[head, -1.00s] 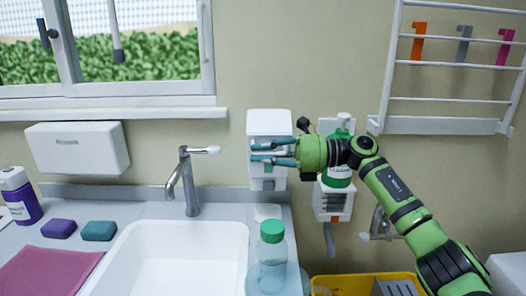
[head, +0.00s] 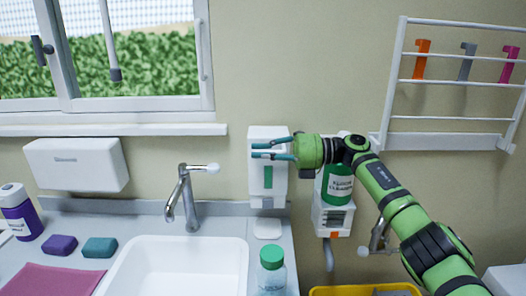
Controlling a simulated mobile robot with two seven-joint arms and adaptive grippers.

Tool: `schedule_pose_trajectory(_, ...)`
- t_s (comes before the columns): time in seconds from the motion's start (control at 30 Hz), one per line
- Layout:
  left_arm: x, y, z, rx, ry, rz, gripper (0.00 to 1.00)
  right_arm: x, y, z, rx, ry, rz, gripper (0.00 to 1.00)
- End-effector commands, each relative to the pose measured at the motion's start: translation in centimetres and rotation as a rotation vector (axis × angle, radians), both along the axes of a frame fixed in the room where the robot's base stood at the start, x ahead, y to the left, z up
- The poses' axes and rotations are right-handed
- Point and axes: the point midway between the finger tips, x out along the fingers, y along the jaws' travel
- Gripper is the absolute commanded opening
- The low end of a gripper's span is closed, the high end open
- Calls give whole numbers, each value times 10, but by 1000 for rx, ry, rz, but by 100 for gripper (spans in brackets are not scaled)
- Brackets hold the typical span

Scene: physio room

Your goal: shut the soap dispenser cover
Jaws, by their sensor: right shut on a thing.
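The white soap dispenser (head: 256,188) is fixed to the wall right of the tap. Its front cover (head: 282,178), with a green upright window, hangs down and looks flush or nearly so with the body; I cannot tell whether a thin gap is left. My right gripper (head: 258,150) reaches in from the right across the upper part of the cover. My left gripper is out of view.
A green-labelled cleanser bottle (head: 338,187) sits in a white wall holder just right of the dispenser, behind my wrist. Below are the sink (head: 180,262), the tap (head: 187,200) and a green-capped bottle (head: 271,272). A wall rack (head: 440,141) stands at the right.

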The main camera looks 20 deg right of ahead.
Motion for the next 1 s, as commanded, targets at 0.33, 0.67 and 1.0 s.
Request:
schedule_pose_trajectory(0.33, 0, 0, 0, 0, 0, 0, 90, 1, -1, 2, 4, -3, -5, 34)
schedule_pose_trajectory(0.67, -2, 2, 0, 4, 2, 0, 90, 0, -2, 1, 3, -3, -4, 34)
schedule_pose_trajectory(1.0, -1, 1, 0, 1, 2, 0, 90, -12, -49, 2, 3, -2, -8, 34)
